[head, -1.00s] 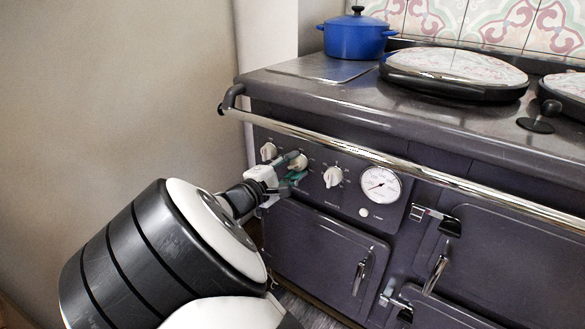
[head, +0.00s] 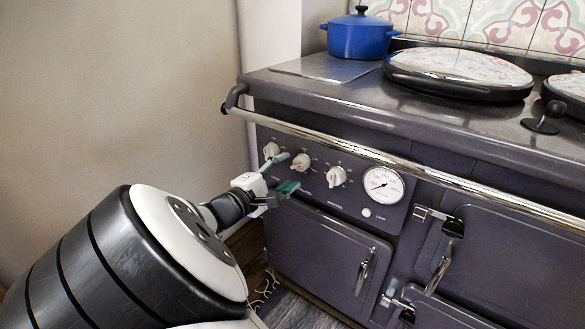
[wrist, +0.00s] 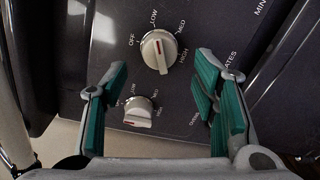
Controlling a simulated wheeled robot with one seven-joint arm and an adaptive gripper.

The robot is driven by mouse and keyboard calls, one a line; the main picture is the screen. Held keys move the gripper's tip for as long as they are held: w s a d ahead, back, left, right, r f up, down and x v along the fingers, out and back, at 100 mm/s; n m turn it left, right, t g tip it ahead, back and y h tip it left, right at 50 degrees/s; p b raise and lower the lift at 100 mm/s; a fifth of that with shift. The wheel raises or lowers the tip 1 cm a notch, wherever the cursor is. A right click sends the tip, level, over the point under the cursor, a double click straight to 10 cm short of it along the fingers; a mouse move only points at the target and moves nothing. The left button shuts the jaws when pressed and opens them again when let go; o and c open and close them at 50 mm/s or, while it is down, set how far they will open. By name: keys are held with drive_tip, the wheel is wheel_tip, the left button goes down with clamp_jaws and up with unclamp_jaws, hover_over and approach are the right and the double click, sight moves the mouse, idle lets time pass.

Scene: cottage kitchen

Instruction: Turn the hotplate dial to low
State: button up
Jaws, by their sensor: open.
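The hotplate dial (head: 301,162) is the middle white knob on the range's front panel. In the wrist view, the hotplate dial (wrist: 159,50) has its red mark pointing up, at about LOW, between OFF on the left and MED on the right. My gripper (head: 282,174) is open and empty, a little off the panel, left of and below the dial in the head view. In the wrist view the green fingertips of my gripper (wrist: 164,92) are wide apart. The dial sits beyond them, apart from both.
The oven dial (head: 271,150) is left of the hotplate dial and close to the upper finger. A third knob (head: 336,176) and a round gauge (head: 383,185) lie to the right. A chrome rail (head: 330,143) runs above the panel. A blue pot (head: 358,36) stands on top.

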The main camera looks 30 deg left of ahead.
drive_tip(key=shift+s+a+r, duration=0.1)
drive_tip(key=shift+s+a, duration=0.05)
drive_tip(key=shift+s, duration=1.5)
